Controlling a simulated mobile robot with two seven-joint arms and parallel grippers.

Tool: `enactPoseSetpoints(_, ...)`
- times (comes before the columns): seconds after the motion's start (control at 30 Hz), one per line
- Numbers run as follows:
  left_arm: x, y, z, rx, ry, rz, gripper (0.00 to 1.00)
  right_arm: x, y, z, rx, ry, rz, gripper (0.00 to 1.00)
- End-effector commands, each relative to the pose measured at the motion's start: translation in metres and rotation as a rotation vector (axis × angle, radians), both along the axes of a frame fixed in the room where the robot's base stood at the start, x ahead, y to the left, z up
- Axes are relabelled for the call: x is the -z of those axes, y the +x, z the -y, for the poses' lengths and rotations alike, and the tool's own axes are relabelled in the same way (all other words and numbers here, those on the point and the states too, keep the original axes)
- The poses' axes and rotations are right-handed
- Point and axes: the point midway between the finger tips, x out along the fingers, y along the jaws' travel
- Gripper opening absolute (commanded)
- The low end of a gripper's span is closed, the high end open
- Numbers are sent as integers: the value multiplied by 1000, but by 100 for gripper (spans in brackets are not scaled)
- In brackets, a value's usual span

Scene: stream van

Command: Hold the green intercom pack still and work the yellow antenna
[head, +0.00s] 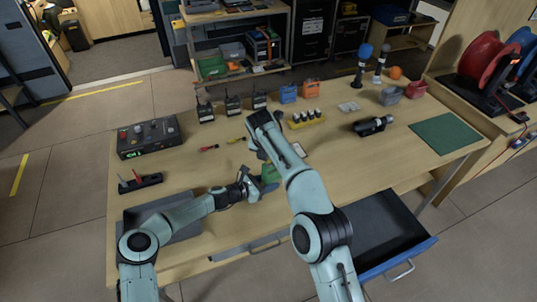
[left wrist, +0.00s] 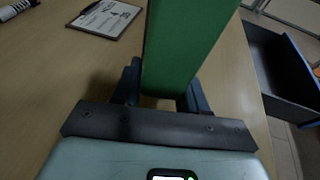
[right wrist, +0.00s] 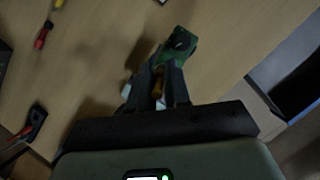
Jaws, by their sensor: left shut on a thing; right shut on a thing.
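The green intercom pack (head: 270,173) is at the front middle of the table in the head view, partly hidden by my arms. My left gripper (head: 264,187) is shut on it; in the left wrist view the green pack (left wrist: 182,45) stands between the fingers. The right wrist view shows the green pack (right wrist: 181,44) just past my right fingertips. My right gripper (right wrist: 160,80) is shut on the yellow antenna (right wrist: 157,86), which shows dimly between its fingers. The right fingers and antenna are hidden behind my right arm in the head view.
A grey tray (head: 190,228) lies at front left, near a control box (head: 149,138). An open drawer (head: 385,235) juts out below the table's front right. Radios (head: 232,105), a yellow battery holder (head: 306,119) and a black microphone (head: 373,125) stand farther back. A green mat (head: 447,134) lies right.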

Motion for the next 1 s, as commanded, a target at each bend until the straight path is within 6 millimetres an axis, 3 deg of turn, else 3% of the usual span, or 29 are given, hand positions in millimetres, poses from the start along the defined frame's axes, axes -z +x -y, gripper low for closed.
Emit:
enactPoseSetpoints(0.4,9,-1,-3,-5,10,-11,14,-20,2,-1,-1,9,19,0)
enactPoseSetpoints(0.97,10,-2,-3,-7,10,-13,13,-27,2,1,0,5,21,0)
enactPoseSetpoints(1.0,10,-2,-3,-7,10,-13,13,-27,2,1,0,6,21,30)
